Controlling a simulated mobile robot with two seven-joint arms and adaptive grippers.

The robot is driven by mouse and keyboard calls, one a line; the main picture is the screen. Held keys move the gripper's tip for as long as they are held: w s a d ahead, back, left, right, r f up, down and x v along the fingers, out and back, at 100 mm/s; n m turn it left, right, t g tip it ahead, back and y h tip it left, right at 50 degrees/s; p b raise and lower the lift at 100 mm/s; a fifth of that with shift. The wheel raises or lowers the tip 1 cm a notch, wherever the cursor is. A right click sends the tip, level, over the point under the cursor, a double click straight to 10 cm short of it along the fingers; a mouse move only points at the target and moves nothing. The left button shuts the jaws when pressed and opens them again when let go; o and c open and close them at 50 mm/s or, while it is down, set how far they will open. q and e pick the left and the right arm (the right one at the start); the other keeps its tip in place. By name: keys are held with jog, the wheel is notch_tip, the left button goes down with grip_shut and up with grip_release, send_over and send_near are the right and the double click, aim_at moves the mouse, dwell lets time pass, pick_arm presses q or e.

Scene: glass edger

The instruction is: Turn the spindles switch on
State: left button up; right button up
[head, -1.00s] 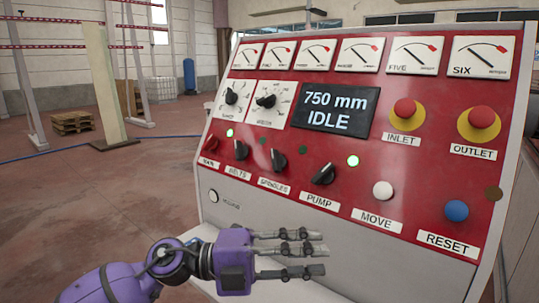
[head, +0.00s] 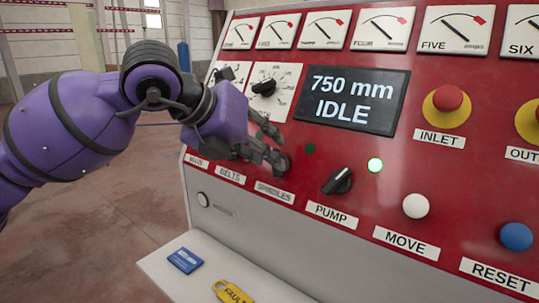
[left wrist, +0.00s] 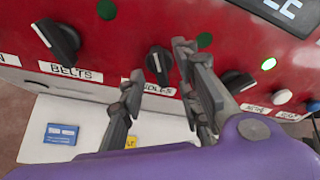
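The spindles switch is a black knob on the red panel, seen in the left wrist view (left wrist: 158,62) above its partly hidden SPINDLES label (left wrist: 157,91). Its pointer is near upright, slightly tilted. My left gripper (left wrist: 159,58) is open, with one finger to each side of the knob; I cannot tell whether they touch it. In the head view my left gripper (head: 272,148) is at the panel, covering most of the knob. The green lamp (head: 310,148) to the knob's upper right is dark. My right gripper is not in view.
The belts knob (left wrist: 58,40) is to the left and the pump knob (head: 338,181) to the right, with a lit lamp (head: 375,165) beside it. The display (head: 345,100) reads 750 mm IDLE. A blue card (head: 185,260) and a yellow FAULT tag (head: 232,292) lie on the shelf below.

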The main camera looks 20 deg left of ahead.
pick_arm(q)
jog(key=x, duration=0.2)
jog(key=shift+w+f, duration=0.2)
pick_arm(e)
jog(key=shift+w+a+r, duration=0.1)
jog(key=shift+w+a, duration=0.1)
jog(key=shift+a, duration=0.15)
pick_arm(q)
grip_shut()
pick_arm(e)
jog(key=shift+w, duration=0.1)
